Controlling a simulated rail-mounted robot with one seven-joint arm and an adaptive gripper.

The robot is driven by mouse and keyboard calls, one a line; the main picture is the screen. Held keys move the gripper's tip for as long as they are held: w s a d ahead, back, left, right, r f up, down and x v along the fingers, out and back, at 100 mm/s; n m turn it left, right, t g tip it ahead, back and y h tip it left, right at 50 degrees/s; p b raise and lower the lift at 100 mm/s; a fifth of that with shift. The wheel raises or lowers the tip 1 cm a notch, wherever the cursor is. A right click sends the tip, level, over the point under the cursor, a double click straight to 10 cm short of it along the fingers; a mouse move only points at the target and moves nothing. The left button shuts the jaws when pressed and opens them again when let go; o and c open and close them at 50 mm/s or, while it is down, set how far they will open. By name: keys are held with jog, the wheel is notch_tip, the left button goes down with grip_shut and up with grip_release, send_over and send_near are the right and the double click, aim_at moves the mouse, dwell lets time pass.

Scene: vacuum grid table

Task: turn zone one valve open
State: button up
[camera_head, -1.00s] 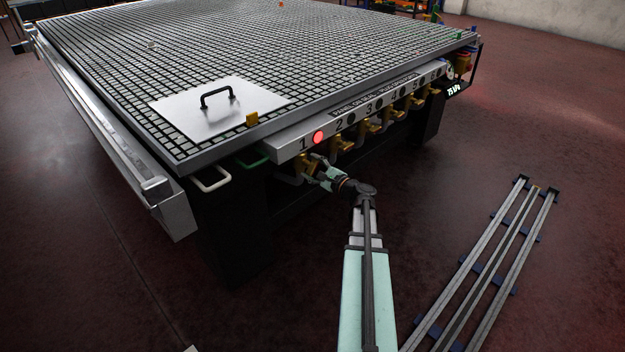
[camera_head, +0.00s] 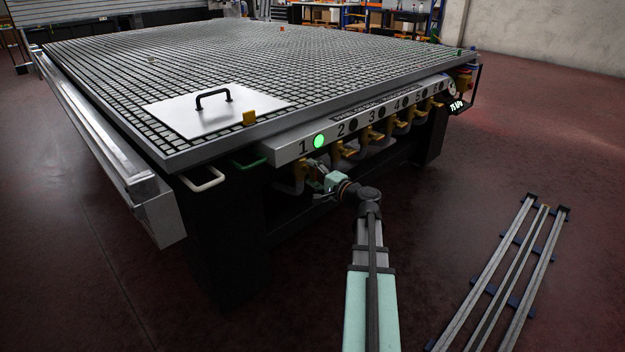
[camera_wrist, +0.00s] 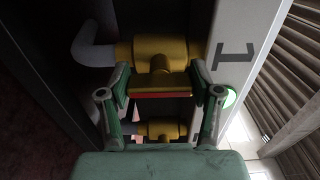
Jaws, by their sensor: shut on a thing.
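The zone one valve (camera_head: 309,166) is a yellow body on a grey pipe, below the number 1 on the panel. Its lamp (camera_head: 319,141) glows green. In the wrist view the yellow valve body (camera_wrist: 160,48) is at top centre, with a yellow, red-edged handle (camera_wrist: 160,84) below it. My gripper (camera_head: 322,181) reaches the valve from the front right. Its green-padded fingers (camera_wrist: 163,88) stand on both sides of the handle and are shut on it. In the head view the handle is mostly hidden by the gripper.
More yellow valves (camera_head: 370,134) line the panel to the right, and one (camera_wrist: 160,131) shows below the handle in the wrist view. A metal plate with a black handle (camera_head: 208,108) lies on the grid table (camera_head: 100,73). Rails (camera_head: 507,268) lie on the floor at right.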

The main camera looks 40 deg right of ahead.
dwell(0.4)
jog(key=o, duration=1.2)
jog(key=shift+c, duration=0.2)
jog(key=s+d, duration=0.1)
jog(key=s, duration=1.1)
